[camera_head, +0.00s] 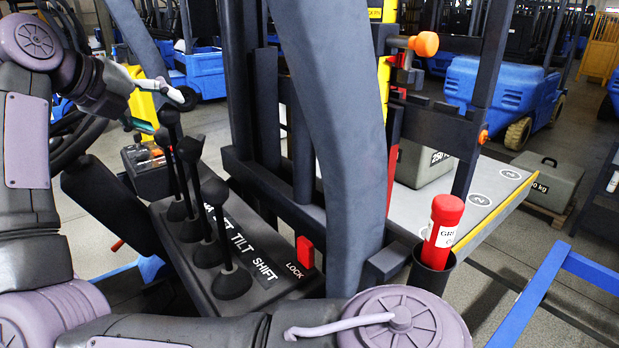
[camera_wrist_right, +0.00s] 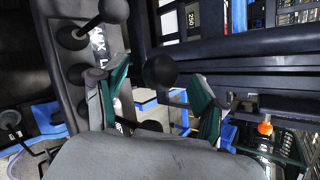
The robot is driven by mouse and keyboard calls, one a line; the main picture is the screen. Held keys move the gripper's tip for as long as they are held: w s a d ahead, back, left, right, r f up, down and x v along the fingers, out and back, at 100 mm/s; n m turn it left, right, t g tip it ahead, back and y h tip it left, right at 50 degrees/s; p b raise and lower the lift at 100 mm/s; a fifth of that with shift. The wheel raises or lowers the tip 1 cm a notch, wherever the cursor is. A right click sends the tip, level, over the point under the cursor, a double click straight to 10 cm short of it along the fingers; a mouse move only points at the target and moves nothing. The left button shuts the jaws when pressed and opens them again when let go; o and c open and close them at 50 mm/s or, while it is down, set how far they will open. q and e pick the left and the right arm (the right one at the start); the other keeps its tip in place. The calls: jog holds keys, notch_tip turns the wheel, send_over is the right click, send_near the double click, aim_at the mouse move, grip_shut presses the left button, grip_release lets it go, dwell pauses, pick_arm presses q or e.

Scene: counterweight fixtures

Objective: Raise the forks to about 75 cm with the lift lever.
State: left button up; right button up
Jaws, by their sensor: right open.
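A row of black ball-knob levers stands on the dark console (camera_head: 210,285), whose visible labels include TILT, SHIFT and LOCK. The lever second from the far end (camera_head: 168,117), apparently the lift lever, has its knob at my right gripper (camera_head: 154,107). The gripper is open, reaching in from the left. In the right wrist view its green-padded fingers (camera_wrist_right: 160,92) stand either side of a black knob (camera_wrist_right: 160,70), with visible gaps. The tilt (camera_head: 189,148) and shift (camera_head: 214,192) knobs are nearer. I cannot make out the forks or their height. My left gripper is not in view.
A red LOCK switch (camera_head: 305,252) is on the console. A red cylinder (camera_head: 441,225) stands in a black holder. The dark mast (camera_head: 265,120) rises beyond, near a yellow scale (camera_head: 384,85). A grey weight (camera_head: 425,163) sits on a pale platform (camera_head: 485,195). Blue vehicles stand behind.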

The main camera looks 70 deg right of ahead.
jog(key=p+v, duration=0.2)
jog(key=v, duration=0.7)
jog(key=shift+s, duration=0.1)
dwell(0.7)
